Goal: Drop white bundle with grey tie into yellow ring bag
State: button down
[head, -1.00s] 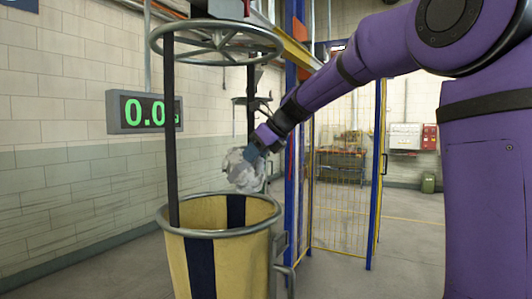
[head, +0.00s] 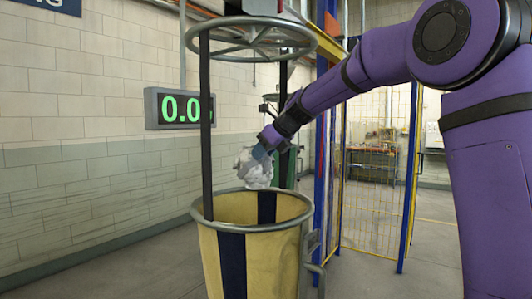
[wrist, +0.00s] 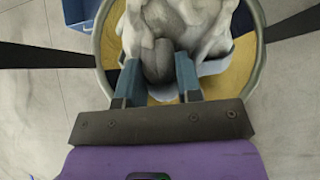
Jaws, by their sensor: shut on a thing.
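The white bundle (head: 252,170) hangs from my gripper (head: 263,149) above the yellow ring bag (head: 262,262). In the wrist view my gripper (wrist: 158,82) is shut on the grey tie (wrist: 160,52), with the white cloth (wrist: 205,22) beyond it. The bag is open at the top, with a metal ring rim (head: 230,220) and dark vertical straps. In the wrist view the bag's yellow inside (wrist: 240,65) shows below and around the bundle. The bundle's lower end is close to the rim height; the exact gap cannot be told.
Black straps (head: 206,120) rise from the bag to a spoked metal ring (head: 250,38) overhead. A display (head: 180,108) hangs on the left wall. A blue post (head: 321,150) and yellow mesh fence (head: 375,190) stand right of the bag. A blue bin (wrist: 76,10) shows in the wrist view.

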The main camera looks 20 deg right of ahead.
jog(key=c, duration=0.7)
grip_release()
jog(key=v, duration=1.1)
jog(key=s+f+n+h, duration=0.1)
jog(key=s+f+n, duration=0.5)
jog(key=s+n, duration=0.3)
jog(key=s+f+n+g+h, duration=0.1)
jog(key=s+f+n+h, duration=0.1)
jog(key=s+f+n, duration=0.4)
jog(key=s+f+n+g+h, duration=0.1)
jog(key=s+f+n+h, duration=0.1)
jog(key=s+f+n, duration=0.5)
jog(key=shift+s+d+n, duration=0.1)
jog(key=shift+s+n, duration=1.05)
jog(key=shift+s, duration=1.4)
jog(key=shift+s+d+n, duration=0.1)
jog(key=shift+s+n, duration=1)
jog(key=shift+s, duration=1.45)
jog(key=shift+s+d+n, duration=0.1)
jog(key=shift+s+n, duration=1.05)
jog(key=shift+s, duration=1.4)
